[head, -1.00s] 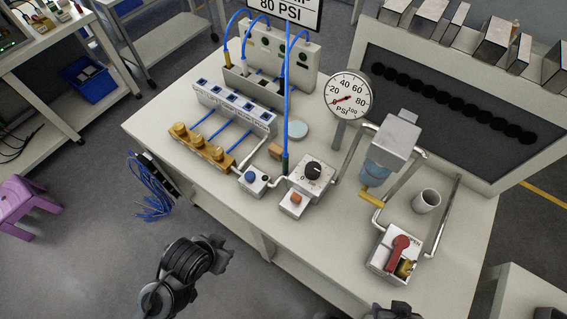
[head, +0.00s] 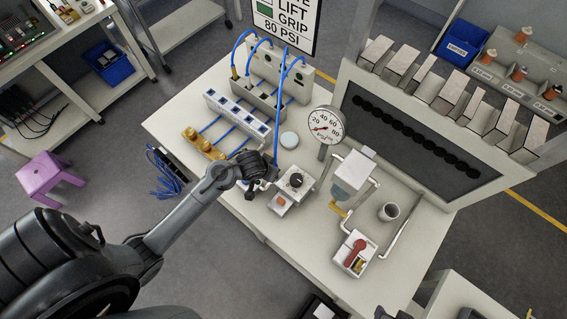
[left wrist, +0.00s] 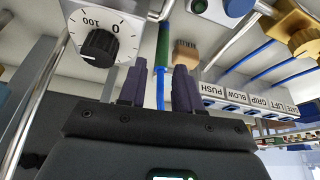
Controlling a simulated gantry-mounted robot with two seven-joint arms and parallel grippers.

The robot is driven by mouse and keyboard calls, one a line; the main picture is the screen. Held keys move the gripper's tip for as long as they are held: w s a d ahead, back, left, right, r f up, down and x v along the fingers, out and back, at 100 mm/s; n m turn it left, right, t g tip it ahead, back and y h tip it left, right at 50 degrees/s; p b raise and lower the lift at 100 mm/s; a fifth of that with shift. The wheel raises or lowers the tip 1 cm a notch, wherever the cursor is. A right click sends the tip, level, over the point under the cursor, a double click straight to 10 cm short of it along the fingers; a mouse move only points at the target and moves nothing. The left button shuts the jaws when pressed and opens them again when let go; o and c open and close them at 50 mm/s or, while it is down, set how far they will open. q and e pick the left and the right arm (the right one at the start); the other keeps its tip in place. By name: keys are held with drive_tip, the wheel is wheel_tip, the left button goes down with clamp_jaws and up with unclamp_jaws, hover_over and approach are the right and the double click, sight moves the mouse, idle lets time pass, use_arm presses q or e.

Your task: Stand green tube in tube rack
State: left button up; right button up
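The green tube shows in the left wrist view as a blue hose with a dark green end (left wrist: 164,42), beside a small brown block. My left gripper (left wrist: 159,76) is open, with one finger on each side of the blue hose and a visible gap on both sides. In the head view my left gripper (head: 268,172) is over the table front, beside the dial box, and hides the green end. The likely tube rack (head: 258,103) is the grey holder at the table's back, with blue tubes standing in it. My right gripper does not show.
The dial box (head: 293,182) stands close to my left gripper. A round pale disc (head: 289,140) lies behind my gripper.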

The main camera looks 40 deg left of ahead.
use_arm(q)
drive_tip(key=shift+w+a+r+b+x, duration=0.1)
drive_tip(key=shift+w+b+x, duration=0.05)
drive_tip(key=shift+x, duration=1.5)
drive_tip(key=shift+w+a+r+b+x, duration=0.1)
drive_tip(key=shift+w+a+b+x, duration=0.1)
drive_tip(key=shift+x, duration=1.45)
drive_tip(key=shift+w+a+r+b+x, duration=0.1)
drive_tip(key=shift+w+x, duration=0.05)
drive_tip(key=shift+x, duration=1.55)
drive_tip(key=shift+d, duration=0.1)
clamp_jaws()
